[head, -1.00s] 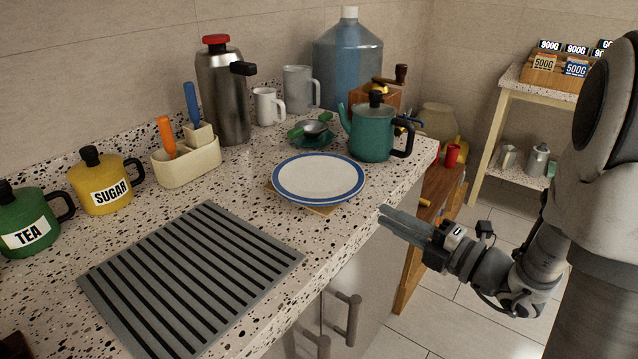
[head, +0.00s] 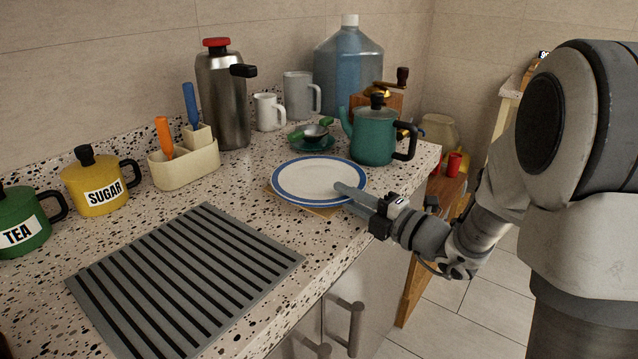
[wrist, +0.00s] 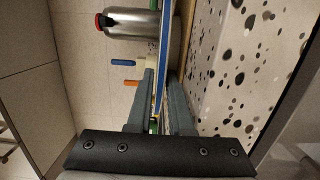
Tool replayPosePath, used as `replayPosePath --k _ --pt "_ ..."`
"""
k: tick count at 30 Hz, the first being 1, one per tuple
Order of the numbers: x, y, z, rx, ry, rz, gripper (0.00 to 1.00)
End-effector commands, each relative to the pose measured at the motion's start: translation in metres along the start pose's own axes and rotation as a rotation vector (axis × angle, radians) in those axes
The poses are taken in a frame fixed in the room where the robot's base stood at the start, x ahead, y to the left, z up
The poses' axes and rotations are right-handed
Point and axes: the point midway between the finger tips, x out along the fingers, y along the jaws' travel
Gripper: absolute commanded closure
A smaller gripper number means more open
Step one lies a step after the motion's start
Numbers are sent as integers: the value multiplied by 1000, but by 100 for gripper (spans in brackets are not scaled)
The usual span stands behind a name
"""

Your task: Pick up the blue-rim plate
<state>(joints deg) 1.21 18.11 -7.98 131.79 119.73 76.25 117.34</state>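The white blue-rim plate (head: 318,178) lies flat on the counter, on a thin brown board or mat (head: 322,211) that shows under its front edge. My gripper (head: 350,196) is at the plate's front right rim, reaching in from the right. Its two fingers are a small gap apart. In the wrist view the plate (wrist: 165,50) shows edge-on, in line with the gap between the fingers of my gripper (wrist: 161,80), one finger on each side of the rim. The fingers do not look closed on it. Contact cannot be made out.
A teal kettle (head: 374,138) stands just behind the plate's right side, and a small green dish with a strainer (head: 312,135) is behind it. A ribbed grey mat (head: 185,280) lies front left. The counter's front edge runs below my gripper.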

Motion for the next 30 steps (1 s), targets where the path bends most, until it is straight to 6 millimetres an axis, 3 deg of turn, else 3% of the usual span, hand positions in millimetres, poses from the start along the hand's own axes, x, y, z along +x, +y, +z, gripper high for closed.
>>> replayPosePath --k 3,6,7,30 --pt "0 0 0 0 0 0 81" --pt "0 0 0 0 0 -1 99" --pt "-1 0 0 0 0 -1 100" --pt "-1 0 0 -1 -1 -1 100"
